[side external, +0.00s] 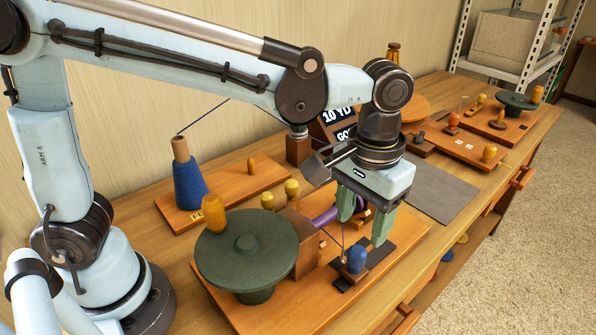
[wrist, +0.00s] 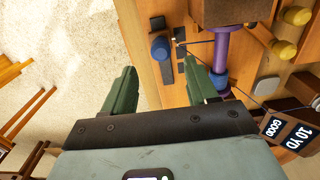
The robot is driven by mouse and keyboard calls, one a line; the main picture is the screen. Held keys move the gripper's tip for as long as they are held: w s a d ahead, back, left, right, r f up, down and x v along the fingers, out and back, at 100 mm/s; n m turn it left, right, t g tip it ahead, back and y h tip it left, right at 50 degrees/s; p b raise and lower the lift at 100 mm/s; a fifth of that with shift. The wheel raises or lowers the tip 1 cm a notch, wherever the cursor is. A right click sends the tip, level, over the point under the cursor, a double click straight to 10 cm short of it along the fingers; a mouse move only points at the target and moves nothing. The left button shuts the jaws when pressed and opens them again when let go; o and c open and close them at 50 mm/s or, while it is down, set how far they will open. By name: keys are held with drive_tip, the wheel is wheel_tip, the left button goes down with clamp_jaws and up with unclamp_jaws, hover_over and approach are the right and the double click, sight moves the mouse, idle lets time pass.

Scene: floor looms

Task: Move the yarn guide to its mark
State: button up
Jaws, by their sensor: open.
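My gripper (side external: 361,231) is open and empty, with its two green fingers pointing down. A blue knob (side external: 357,260), which looks like the yarn guide's handle, stands upright on a dark strip just below and in front of the fingertips. In the wrist view the knob (wrist: 160,47) lies ahead of the gap between the fingers (wrist: 162,68), apart from both. The dark strip (wrist: 167,68) runs under it. Small dark patches (wrist: 181,33) lie beside the strip; I cannot tell which is the mark. A thin yarn runs near the knob to the purple spool (wrist: 221,50).
A wooden block and the green round wheel (side external: 247,245) with an orange knob stand close left of my gripper. A blue yarn cone (side external: 188,185) stands behind. A grey mat (side external: 440,185) is clear at right. The table's front edge is near.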

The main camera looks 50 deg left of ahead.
sight(356, 251)
wheel_tip(356, 251, down, 9)
drive_tip(key=shift+f, duration=0.1)
idle(0.4)
clamp_jaws()
